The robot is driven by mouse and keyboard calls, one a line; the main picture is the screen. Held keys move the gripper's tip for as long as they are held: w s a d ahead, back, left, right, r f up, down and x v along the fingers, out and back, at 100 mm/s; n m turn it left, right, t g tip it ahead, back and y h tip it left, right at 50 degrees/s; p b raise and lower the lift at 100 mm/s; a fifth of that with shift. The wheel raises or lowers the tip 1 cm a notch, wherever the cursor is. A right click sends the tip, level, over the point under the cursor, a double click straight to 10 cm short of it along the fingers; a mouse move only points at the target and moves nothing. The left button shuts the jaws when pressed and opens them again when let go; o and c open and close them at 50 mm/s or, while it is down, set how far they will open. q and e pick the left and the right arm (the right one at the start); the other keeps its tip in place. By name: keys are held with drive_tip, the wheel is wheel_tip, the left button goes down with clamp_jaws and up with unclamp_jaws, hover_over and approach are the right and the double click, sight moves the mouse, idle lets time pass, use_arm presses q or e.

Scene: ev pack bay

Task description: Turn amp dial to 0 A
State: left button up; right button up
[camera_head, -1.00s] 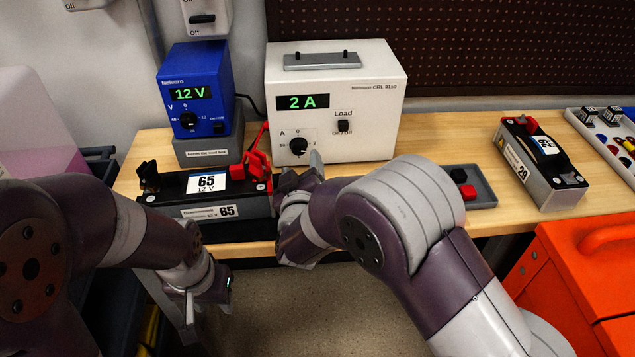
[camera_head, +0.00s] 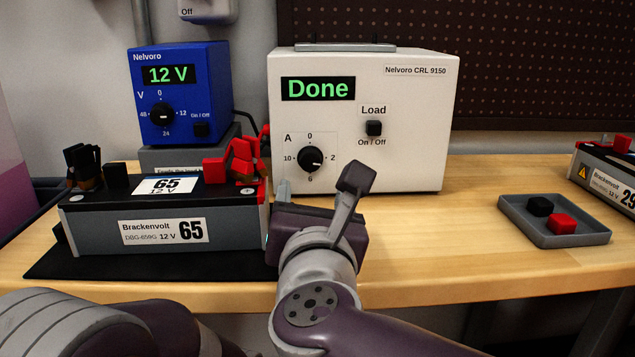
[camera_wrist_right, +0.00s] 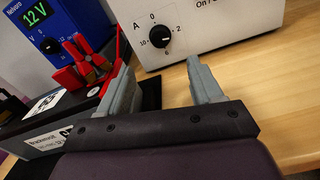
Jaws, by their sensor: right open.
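The amp dial (camera_head: 311,158) is a black knob on the white load unit (camera_head: 420,120), with marks 0, 2, 6 and 10 around it. The dial also shows in the right wrist view (camera_wrist_right: 160,40). The unit's green display (camera_head: 318,88) reads "Done". My right gripper (camera_head: 320,186) is open and empty, in front of and below the dial, apart from it. It also shows in the right wrist view (camera_wrist_right: 165,82). My left gripper is out of view; only part of that arm shows at bottom left.
A battery marked 65 (camera_head: 110,232) with red and black clamps stands left of my right gripper. A blue 12 V supply (camera_head: 215,80) is behind it. A grey tray (camera_head: 600,238) holds a red and a black cap. The bench (camera_head: 440,235) between is clear.

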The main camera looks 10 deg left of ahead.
sight(310, 164)
drive_tip(key=b+x, duration=0.1)
drive_tip(key=x, duration=1)
drive_tip(key=shift+f, duration=0.1)
